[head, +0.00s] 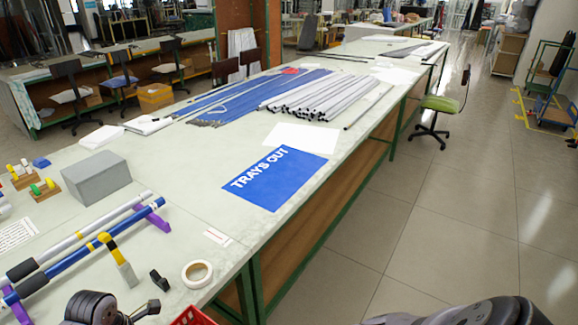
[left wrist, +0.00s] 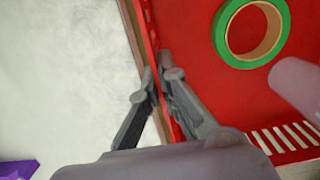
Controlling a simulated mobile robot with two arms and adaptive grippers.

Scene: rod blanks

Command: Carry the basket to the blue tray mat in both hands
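The red basket (head: 193,317) shows only as a small corner at the bottom edge of the head view. In the left wrist view its red floor and wall (left wrist: 197,50) fill the right side. My left gripper (left wrist: 160,75) has one finger outside the basket wall and one inside, both pressed close against it. A green tape roll (left wrist: 226,38) and part of a grey cylinder (left wrist: 298,82) lie in the basket. The blue tray mat (head: 270,180), marked "TRAYS OUT", lies flat and empty on the table. A part of my right arm shows bottom right; its gripper is out of view.
White paper (head: 301,138) and a rod stack (head: 313,97) lie beyond the mat.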

